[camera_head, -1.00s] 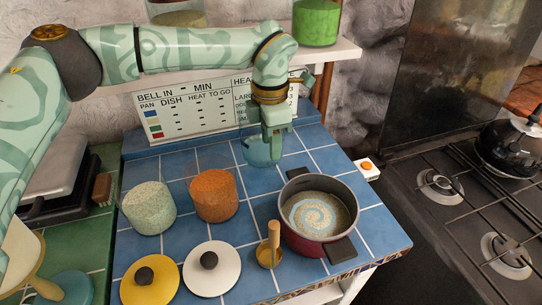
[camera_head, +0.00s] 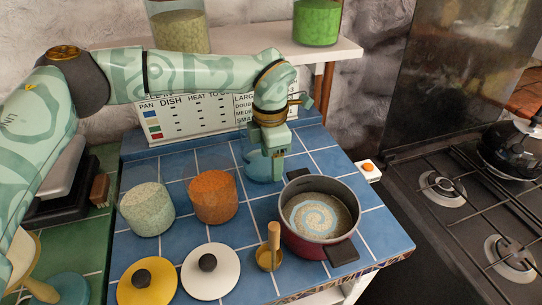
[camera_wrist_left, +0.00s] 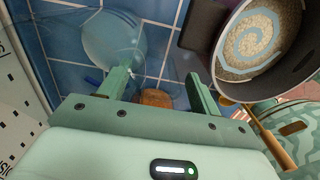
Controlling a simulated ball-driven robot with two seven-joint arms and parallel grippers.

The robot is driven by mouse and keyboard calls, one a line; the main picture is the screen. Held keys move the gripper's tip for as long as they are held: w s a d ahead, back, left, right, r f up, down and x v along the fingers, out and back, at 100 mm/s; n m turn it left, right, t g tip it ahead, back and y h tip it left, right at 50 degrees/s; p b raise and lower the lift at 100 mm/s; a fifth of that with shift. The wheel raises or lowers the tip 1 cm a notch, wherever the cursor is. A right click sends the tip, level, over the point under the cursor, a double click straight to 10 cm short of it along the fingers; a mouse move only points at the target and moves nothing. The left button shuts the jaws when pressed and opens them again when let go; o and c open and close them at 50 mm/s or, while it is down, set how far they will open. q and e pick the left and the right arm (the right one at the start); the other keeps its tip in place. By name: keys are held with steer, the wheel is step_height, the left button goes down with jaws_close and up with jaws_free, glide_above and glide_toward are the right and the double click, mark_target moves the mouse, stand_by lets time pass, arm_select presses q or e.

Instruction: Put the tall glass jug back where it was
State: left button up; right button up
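My left gripper (camera_head: 272,172) points down over the back of the blue tiled counter, behind and left of the red pot. In the left wrist view its two fingers (camera_wrist_left: 158,88) stand apart, with nothing clearly held between them. A round, pale blue, glassy shape (camera_head: 252,167) shows low behind the fingers. In the wrist view it lies beyond one finger (camera_wrist_left: 108,38), beside the fingers' gap. It may be the glass jug or its base; its height and outline are hard to make out. My right gripper is out of view.
The red pot (camera_head: 318,246) with a swirled filling stands close on the right. Glass jars of orange grains (camera_head: 214,197) and pale grains (camera_head: 147,211) stand left. Yellow (camera_head: 133,291) and white (camera_head: 226,272) lids and a wooden-handled scoop (camera_head: 274,238) lie in front.

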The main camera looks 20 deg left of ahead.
arm_select(q)
step_height(320, 180, up, 12)
steer(key=p, duration=0.2)
steer(key=shift+r+p, duration=0.15)
steer(key=shift+p, duration=0.15)
steer(key=shift+r, duration=0.1)
